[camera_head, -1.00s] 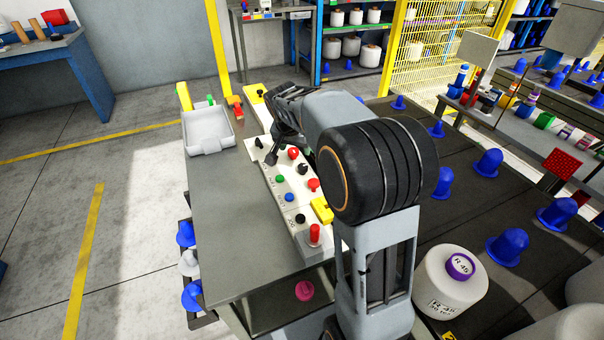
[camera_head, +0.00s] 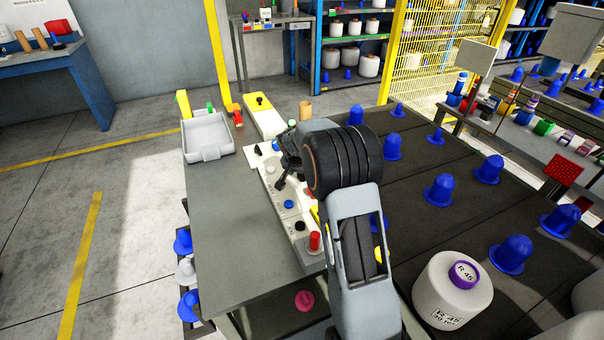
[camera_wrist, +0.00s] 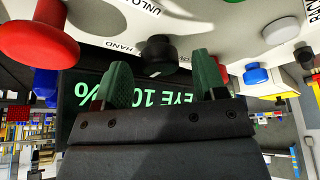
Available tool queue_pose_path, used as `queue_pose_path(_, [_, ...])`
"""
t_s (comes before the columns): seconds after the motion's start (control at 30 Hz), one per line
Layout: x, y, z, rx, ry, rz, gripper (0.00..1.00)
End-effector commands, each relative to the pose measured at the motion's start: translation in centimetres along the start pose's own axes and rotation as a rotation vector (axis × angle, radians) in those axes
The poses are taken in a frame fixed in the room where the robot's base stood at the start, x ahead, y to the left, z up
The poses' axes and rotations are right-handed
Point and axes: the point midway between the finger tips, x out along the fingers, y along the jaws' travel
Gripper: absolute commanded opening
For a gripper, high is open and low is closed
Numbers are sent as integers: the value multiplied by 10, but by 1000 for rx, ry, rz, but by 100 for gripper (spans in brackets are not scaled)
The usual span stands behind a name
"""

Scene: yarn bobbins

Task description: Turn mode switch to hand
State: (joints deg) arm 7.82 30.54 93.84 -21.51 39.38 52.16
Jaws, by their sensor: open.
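The white control panel (camera_head: 272,180) runs along the table edge in the head view, partly hidden by my arm. In the wrist view, which is upside down, a black knob (camera_wrist: 158,54) sits on the panel beside a label reading HAND. My gripper (camera_wrist: 161,76) is open, its two green fingertips apart on either side of the knob as seen from there. I cannot tell whether they touch it. In the head view my gripper (camera_head: 284,178) hangs low over the panel's middle, its tips hard to make out.
A red knob (camera_wrist: 38,32) and a blue button (camera_wrist: 256,74) flank the black knob. A grey tray (camera_head: 207,137) and a yellow control box (camera_head: 262,116) are beyond. Blue cones stand to the right.

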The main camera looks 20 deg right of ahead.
Motion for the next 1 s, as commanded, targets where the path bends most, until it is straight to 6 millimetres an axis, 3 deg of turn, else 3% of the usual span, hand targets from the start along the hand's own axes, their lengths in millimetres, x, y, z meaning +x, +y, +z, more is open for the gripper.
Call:
queue_pose_path(0.47, [8, 0, 0, 0, -1, 0, 64])
queue_pose_path(0.9, [8, 0, 0, 0, -1, 0, 22])
queue_pose_path(1.0, [8, 0, 0, 0, -1, 0, 16])
